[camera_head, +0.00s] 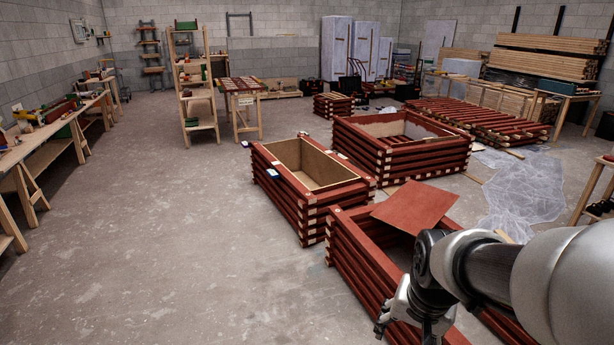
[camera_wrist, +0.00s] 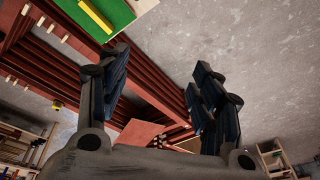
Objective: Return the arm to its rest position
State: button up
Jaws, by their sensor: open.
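My gripper (camera_wrist: 160,75) is open and empty in the wrist view, its two dark fingers spread apart with a gap between them. In the head view my gripper (camera_head: 405,312) is at the lower right, in front of the near red batten box (camera_head: 350,262). Its fingertips cannot be made out clearly there. My arm reaches in from the right edge and hides part of that box. A reddish-brown panel (camera_head: 416,205) lies tilted across the box's top.
Two more batten boxes stand behind: one with a plywood lining (camera_head: 310,190) and a wider one (camera_head: 405,140). Crumpled clear sheeting (camera_head: 525,185) lies on the floor at right. A workbench (camera_head: 50,140) lines the left wall. The left floor is clear.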

jog(key=s+a+r+n, duration=0.2)
jog(key=s+r, duration=0.1)
jog(key=s, duration=0.4)
jog(key=s+a+r+n+t, duration=0.1)
jog(key=s+r+n, duration=0.2)
jog(key=s, duration=0.5)
jog(key=shift+a+r+n+t, duration=0.3)
jog(key=shift+a+r, duration=0.1)
jog(key=shift+r, duration=0.2)
jog(key=shift+s, duration=0.1)
